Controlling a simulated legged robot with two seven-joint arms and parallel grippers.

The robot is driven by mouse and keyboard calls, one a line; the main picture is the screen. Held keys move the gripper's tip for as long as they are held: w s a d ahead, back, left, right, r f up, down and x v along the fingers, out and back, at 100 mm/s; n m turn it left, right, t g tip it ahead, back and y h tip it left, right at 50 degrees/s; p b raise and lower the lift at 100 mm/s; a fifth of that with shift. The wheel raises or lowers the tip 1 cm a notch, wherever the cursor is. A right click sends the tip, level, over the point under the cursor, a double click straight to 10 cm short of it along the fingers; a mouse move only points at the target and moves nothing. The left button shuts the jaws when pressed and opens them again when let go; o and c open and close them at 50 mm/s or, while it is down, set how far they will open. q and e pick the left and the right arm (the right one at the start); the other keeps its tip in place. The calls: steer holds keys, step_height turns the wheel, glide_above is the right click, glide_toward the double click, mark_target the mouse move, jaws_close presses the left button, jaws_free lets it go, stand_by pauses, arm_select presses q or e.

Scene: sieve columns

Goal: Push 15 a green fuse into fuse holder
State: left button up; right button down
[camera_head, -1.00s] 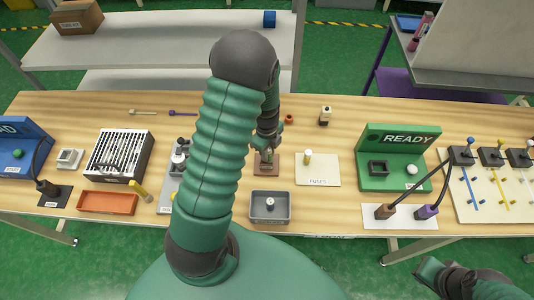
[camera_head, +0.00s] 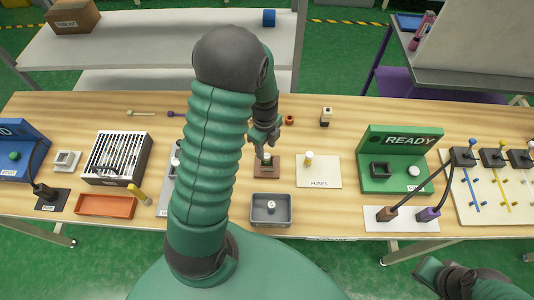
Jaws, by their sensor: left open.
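The brown fuse holder (camera_head: 267,172) sits on the wooden table in the middle. A small pale and dark piece, perhaps the fuse (camera_head: 267,159), stands upright in it; its green colour is not clear at this size. My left gripper (camera_head: 264,147) is open just above and slightly left of that piece, pointing down, apart from it as far as I can tell. A yellowish-topped fuse (camera_head: 308,160) stands on the white card marked FUSES (camera_head: 330,175), to the right of the holder. My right gripper (camera_head: 430,268) is low at the right, off the table's front edge; its jaws are unclear.
A grey tray (camera_head: 256,218) with a small round piece is in front of the holder. A green READY stand (camera_head: 378,145) is to the right. A black-and-white striped box (camera_head: 117,155) and an orange tray (camera_head: 100,208) are to the left. Table behind the FUSES card is mostly clear.

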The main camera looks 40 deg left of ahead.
mark_target(267, 156)
arm_select(q)
step_height(267, 156, up, 8)
steer(key=s+d+n+t, duration=0.1)
steer(key=s+d+n, duration=0.1)
steer(key=d+n, duration=0.5)
steer(key=s+d+n+t, duration=0.1)
steer(key=s+d+n, duration=0.2)
steer(key=d+n, duration=0.5)
steer(key=shift+s+d+r+n+t, duration=0.15)
steer(key=shift+s+r+n+t, duration=0.2)
steer(key=shift+n, duration=0.65)
